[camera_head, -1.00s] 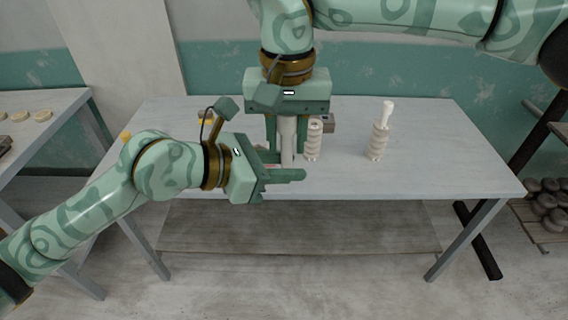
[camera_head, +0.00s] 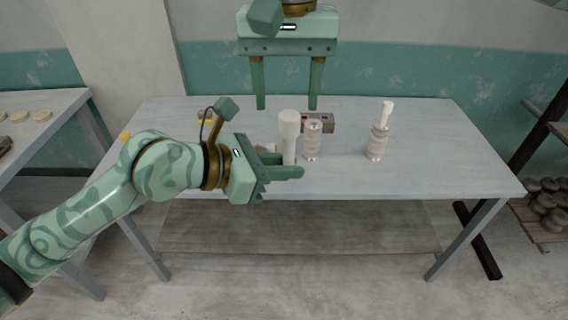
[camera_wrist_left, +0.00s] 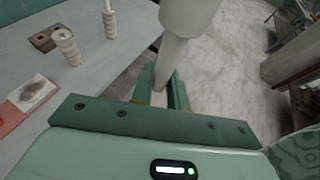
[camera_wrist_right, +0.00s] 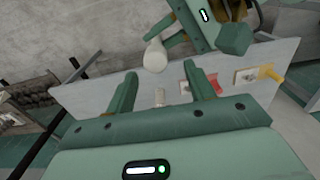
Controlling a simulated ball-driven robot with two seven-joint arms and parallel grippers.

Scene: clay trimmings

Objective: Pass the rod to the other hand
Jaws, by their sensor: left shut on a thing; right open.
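The rod (camera_head: 289,135) is pale, with a thick round head on a thinner shaft. It stands about upright in my left gripper (camera_head: 285,166), whose fingers are shut around its lower shaft above the table's front part. In the left wrist view the rod (camera_wrist_left: 178,35) rises between the fingers, its top cut off by the frame edge. In the right wrist view the rod's head (camera_wrist_right: 155,56) shows beyond the fingers. My right gripper (camera_head: 286,106) is open and empty, fingers pointing down, above and behind the rod and apart from it.
A ribbed pale post (camera_head: 312,142) stands just right of the rod. Another ribbed post (camera_head: 377,145) with a white piece (camera_head: 387,113) on top stands farther right. A grey-brown block (camera_head: 322,122) lies behind. The table (camera_head: 450,165) is clear at its right end.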

